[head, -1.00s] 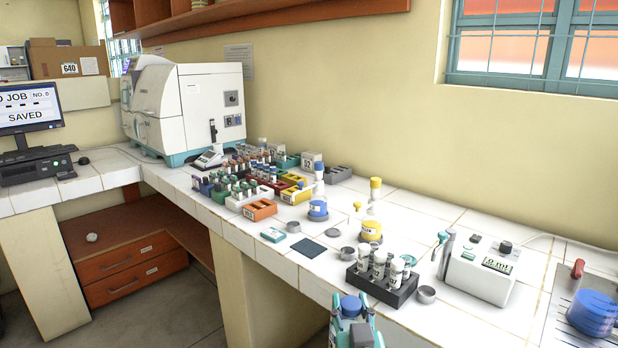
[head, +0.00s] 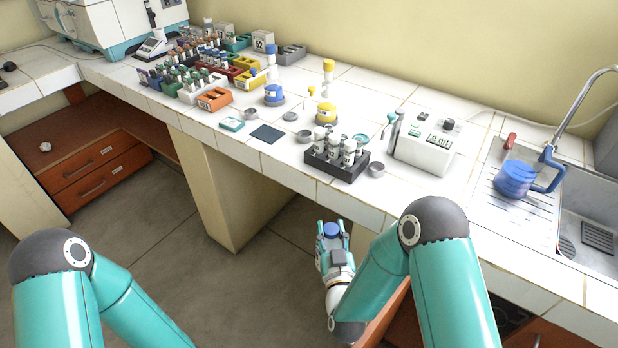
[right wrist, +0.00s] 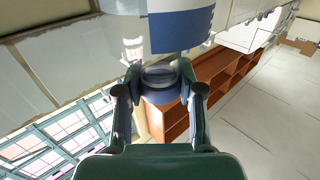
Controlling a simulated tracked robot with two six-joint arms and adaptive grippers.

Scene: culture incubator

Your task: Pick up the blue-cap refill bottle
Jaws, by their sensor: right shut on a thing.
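My right gripper (head: 332,236) is in front of the bench edge, over the floor. It is shut on a blue-capped bottle (head: 332,229), of which only a blue top shows in the head view. In the right wrist view the fingers (right wrist: 160,95) close around its dark blue part, with a blue and white body (right wrist: 180,28) beyond, cut off at the top edge.
A sink (head: 590,225) is at right. Floor in front is clear.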

